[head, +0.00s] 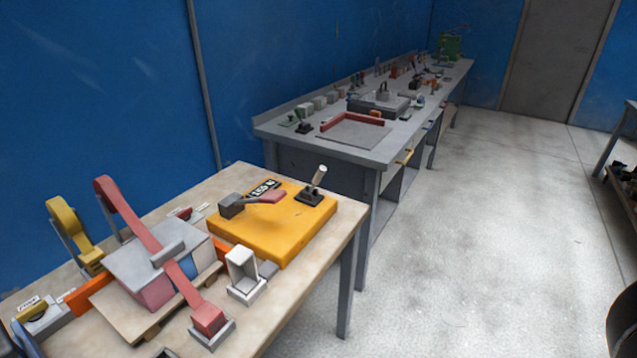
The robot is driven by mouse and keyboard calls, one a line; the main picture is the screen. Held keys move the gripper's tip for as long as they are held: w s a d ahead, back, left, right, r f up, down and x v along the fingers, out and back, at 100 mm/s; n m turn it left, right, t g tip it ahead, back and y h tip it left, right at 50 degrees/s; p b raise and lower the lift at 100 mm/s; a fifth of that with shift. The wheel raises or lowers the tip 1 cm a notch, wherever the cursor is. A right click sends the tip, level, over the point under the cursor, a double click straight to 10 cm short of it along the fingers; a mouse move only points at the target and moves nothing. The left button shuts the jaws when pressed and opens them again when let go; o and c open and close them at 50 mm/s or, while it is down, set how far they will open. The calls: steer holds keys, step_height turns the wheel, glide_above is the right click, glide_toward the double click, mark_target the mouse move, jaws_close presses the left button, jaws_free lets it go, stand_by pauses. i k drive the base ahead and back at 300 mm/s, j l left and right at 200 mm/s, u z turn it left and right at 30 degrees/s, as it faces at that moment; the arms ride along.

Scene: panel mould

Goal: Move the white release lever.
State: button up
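A short lever with a whitish handle (319,177) stands tilted up and to the right on a small black base (311,198). It sits at the back right corner of a thick yellow-orange block (290,235) on the near wooden table. It is the thing in view that best fits the white release lever. A pink-handled lever (268,197) with a grey pivot lies almost flat on the same block, to its left. My gripper is not in view.
The near table (310,313) also holds a grey-topped box (160,248) under a long red strap, a yellow clamp (72,230) and a white bracket (243,288). A cluttered grey bench (285,132) stands behind. Open floor (480,240) lies to the right.

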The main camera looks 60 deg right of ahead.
mark_target(321, 170)
steer(key=l+z, duration=0.4)
steer(key=i+l+z, duration=0.15)
steer(key=l+z, duration=0.2)
steer(key=i+l+z, duration=0.1)
steer(key=l+z, duration=0.3)
